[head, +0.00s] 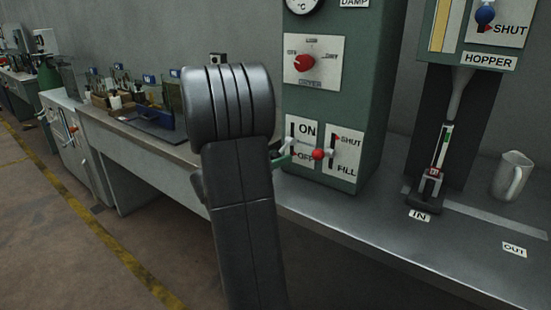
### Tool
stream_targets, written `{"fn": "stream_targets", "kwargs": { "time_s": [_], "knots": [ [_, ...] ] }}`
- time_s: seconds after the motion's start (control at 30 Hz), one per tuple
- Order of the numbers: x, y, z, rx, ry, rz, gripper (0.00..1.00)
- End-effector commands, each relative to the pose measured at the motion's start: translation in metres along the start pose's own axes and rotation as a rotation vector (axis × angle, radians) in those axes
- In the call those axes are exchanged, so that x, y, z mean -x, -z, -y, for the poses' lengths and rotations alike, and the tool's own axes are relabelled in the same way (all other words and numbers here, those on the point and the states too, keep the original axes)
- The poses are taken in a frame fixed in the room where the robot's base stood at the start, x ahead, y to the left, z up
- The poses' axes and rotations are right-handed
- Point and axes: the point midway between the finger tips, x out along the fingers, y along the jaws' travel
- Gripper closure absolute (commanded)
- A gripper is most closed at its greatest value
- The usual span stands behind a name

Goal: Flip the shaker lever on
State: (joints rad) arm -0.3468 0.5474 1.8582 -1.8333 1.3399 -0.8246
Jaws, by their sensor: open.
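A green machine housing (330,90) stands on the bench, right of my arm. Its lower front has a white ON/OFF plate (306,131), with ON at the top and OFF at the bottom. The plate's left part is partly covered, and I cannot make out the lever's position. My gripper (286,152) is mostly hidden behind my dark arm. A pale tip and a green tip show past the arm's right edge, apart from each other, in front of the plate. The gripper looks open, with nothing seen between the tips. Contact with the lever cannot be told.
A SHUT/FILL plate (346,152) with a red-knobbed lever (318,154) is close on the right. A red dial (304,63) is above. The hopper spout (460,92), a stand (432,185) and a metal jug (511,176) are farther right. Trays and bottles crowd the left bench.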

Motion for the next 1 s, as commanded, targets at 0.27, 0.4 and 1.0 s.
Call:
{"fn": "stream_targets", "kwargs": {
  "time_s": [0.27,0.4,1.0],
  "knots": [
    [0.0,0.0,0.0,0.0,0.0,0.0,0.79],
    [0.0,0.0,0.0,0.0,0.0,0.0,1.0],
    [0.003,-0.018,0.003,0.034,-0.016,-0.132,1.0]
  ]
}}
